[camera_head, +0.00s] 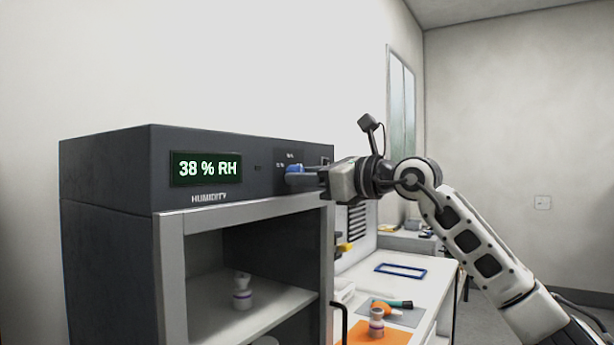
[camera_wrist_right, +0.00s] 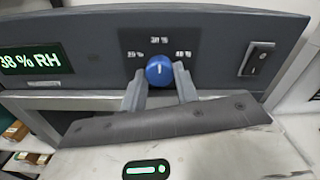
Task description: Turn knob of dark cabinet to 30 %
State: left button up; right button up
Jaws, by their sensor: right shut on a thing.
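The dark cabinet (camera_head: 108,165) stands at the left in the head view, and its display (camera_head: 206,168) reads 38 % RH. Its blue knob (camera_wrist_right: 159,70) shows in the wrist view, with a white pointer line facing about straight up. Small marks surround the knob, too blurred to read surely. My right gripper (camera_head: 297,175) reaches the panel from the right. In the wrist view its two grey fingers (camera_wrist_right: 160,84) are shut on the knob, one on each side. My left gripper is in neither view.
A black rocker switch (camera_wrist_right: 257,58) sits right of the knob. A small white container (camera_head: 242,291) stands inside the cabinet. The white table (camera_head: 425,290) on the right bears an orange mat (camera_head: 350,333), another container (camera_head: 376,322) and a blue frame (camera_head: 400,270).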

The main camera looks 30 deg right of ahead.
jog(key=o, duration=0.7)
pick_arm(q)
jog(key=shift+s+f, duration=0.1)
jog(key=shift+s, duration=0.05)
